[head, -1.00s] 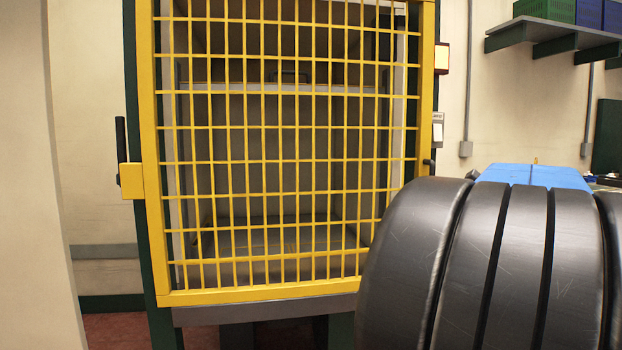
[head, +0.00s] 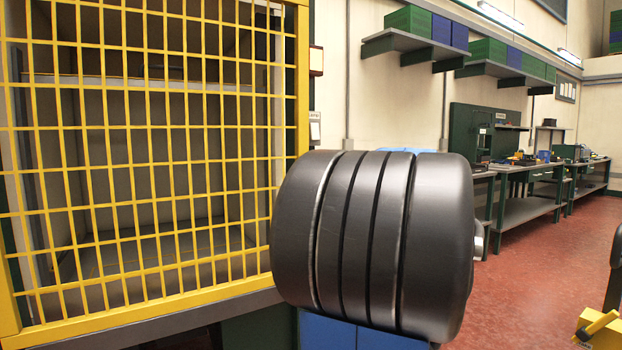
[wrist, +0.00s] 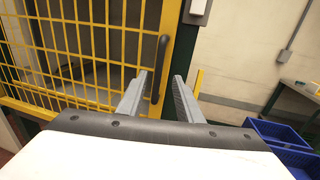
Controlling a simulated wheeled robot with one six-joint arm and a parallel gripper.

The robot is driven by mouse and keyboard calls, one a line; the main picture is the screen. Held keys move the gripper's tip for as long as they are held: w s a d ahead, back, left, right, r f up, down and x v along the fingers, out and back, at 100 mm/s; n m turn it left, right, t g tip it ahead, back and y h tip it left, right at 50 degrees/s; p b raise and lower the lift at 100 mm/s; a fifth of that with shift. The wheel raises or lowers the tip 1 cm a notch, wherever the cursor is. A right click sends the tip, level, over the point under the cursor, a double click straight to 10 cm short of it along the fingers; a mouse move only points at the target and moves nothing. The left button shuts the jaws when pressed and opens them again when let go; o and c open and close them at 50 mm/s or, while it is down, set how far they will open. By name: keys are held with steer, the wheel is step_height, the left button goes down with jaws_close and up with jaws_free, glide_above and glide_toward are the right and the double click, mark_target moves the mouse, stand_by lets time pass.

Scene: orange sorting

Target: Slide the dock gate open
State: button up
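The dock gate (head: 302,100) is a yellow frame with a yellow wire grid. It covers a grey bay at the left of the head view. It also fills the upper left of the wrist view (wrist: 172,30). A dark upright handle (wrist: 160,62) stands by the gate's right frame post. My gripper (wrist: 163,78) is open, with its two grey fingers apart and pointing toward the handle. The handle appears between the fingertips, closer to the left one. I cannot tell whether they touch. In the head view my dark arm hides the gripper and the handle.
A small box (head: 315,128) is on the wall right of the gate. Blue bins (wrist: 280,137) sit at the right of the wrist view. Workbenches (head: 525,205) and shelves (head: 420,42) line the right wall. Red floor (head: 540,265) is open at right. A yellow object (head: 598,328) lies lower right.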

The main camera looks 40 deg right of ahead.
steer(key=w, duration=1.1)
steer(key=shift+w+d, duration=0.15)
steer(key=shift+w, duration=0.25)
jaws_close()
